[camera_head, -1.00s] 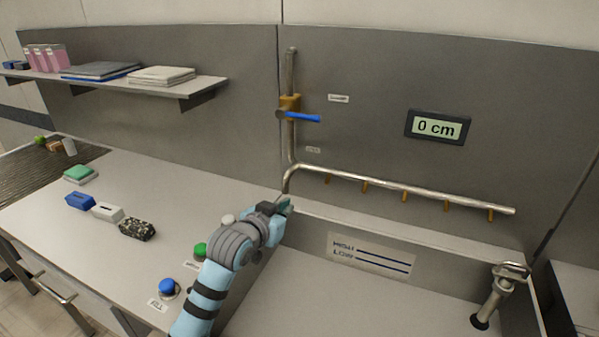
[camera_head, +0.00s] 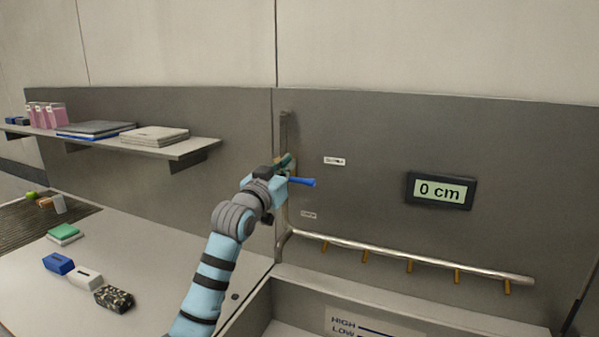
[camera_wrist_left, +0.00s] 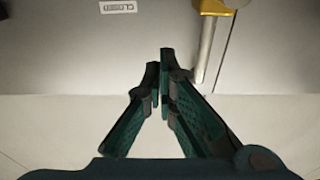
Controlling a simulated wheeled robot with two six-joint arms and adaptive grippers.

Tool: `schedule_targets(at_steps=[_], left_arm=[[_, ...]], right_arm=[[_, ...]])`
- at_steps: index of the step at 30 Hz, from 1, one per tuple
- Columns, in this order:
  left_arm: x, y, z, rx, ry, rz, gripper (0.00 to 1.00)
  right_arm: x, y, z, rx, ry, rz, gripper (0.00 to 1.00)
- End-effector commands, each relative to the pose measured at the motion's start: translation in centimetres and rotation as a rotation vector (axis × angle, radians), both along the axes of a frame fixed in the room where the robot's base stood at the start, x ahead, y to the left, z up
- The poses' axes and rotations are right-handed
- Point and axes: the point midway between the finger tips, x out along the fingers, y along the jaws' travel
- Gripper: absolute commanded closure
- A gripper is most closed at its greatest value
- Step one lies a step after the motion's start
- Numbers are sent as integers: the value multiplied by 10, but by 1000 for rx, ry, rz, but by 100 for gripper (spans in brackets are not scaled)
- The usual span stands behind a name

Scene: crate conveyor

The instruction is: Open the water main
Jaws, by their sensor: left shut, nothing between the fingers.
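The blue valve handle (camera_head: 302,182) sticks out to the right from the upright pipe (camera_head: 283,132) on the grey back panel. My left gripper (camera_head: 286,161) is in front of the pipe, just above the handle, and covers most of the brass valve body. In the left wrist view, the shut, empty fingertips (camera_wrist_left: 159,66) point at the panel, apart from the brass valve body (camera_wrist_left: 214,6). That view is upside down and shows a "CLOSED" label (camera_wrist_left: 118,6) beside the valve. The handle is not seen there. My right gripper is not in view.
A "0 cm" display (camera_head: 441,190) is on the panel to the right. A horizontal pipe (camera_head: 420,256) with several brass nozzles runs above the basin. A shelf (camera_head: 200,147) with books is at left. Small boxes, including a blue one (camera_head: 58,263), lie on the counter.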

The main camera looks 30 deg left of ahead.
Motion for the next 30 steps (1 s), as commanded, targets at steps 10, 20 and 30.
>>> schedule_targets(at_steps=[10,20,30], left_arm=[[56,3,-5,2,2,-1,100],[51,1,-31,1,0,-2,100],[51,-2,-31,5,0,-3,100]], right_arm=[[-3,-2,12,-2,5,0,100],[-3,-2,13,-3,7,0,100],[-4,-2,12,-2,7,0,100]])
